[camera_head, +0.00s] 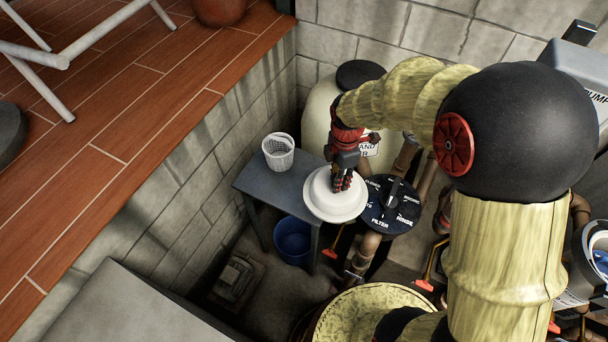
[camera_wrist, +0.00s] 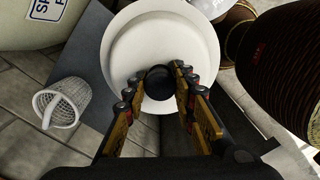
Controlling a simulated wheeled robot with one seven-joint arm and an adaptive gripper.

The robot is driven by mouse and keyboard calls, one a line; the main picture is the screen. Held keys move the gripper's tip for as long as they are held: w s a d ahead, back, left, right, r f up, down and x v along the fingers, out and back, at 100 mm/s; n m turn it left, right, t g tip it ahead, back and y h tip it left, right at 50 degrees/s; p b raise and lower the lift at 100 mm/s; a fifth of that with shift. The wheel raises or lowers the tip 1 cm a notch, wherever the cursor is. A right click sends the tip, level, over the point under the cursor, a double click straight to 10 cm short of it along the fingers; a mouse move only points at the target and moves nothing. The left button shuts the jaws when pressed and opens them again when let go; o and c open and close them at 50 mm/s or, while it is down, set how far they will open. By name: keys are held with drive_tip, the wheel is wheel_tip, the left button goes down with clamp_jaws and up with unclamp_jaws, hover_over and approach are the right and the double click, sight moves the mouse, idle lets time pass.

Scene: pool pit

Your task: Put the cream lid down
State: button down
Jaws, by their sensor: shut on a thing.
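The cream lid (camera_head: 322,207) is a round, pale disc with a raised rim, seen at the right end of a small grey table (camera_head: 262,183). My gripper (camera_head: 342,182) is over the lid's middle. In the wrist view the lid (camera_wrist: 125,45) fills the upper middle, and my gripper's fingers (camera_wrist: 158,90) are shut on the dark round knob at its centre. The lid overlaps the table's right edge in the head view. I cannot tell whether it touches the tabletop or hangs above it.
A white basket (camera_head: 278,152) stands on the table's left part. A black valve dial (camera_head: 390,205) is right of the lid, and a cream tank (camera_head: 322,115) stands behind. A blue bucket (camera_head: 292,240) is under the table. Bare tabletop shows between basket and lid.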

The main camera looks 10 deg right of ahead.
drive_tip(key=w+a+f, duration=0.1)
drive_tip(key=w, duration=0.1)
drive_tip(key=w+a+f, duration=0.1)
drive_tip(key=w+a, duration=0.1)
drive_tip(key=w+a+f+b, duration=0.1)
drive_tip(key=shift+w+a+f, duration=0.3)
drive_tip(key=shift+w+a, duration=0.1)
drive_tip(key=shift+w+a+f+b, duration=0.25)
drive_tip(key=shift+w+a+f, duration=0.4)
drive_tip(key=shift+f, duration=0.85)
drive_tip(key=shift+w+a+f+b, duration=0.25)
drive_tip(key=shift+w+a+f, duration=0.4)
drive_tip(key=shift+f, duration=0.85)
drive_tip(key=shift+w+a+f+b, duration=0.35)
drive_tip(key=shift+w+f, duration=0.45)
drive_tip(key=shift+f, duration=0.7)
drive_tip(key=shift+f, duration=0.1)
drive_tip(key=c, duration=1.5)
unclamp_jaws()
drive_tip(key=shift+f, duration=0.1)
drive_tip(key=shift+o, duration=0.2)
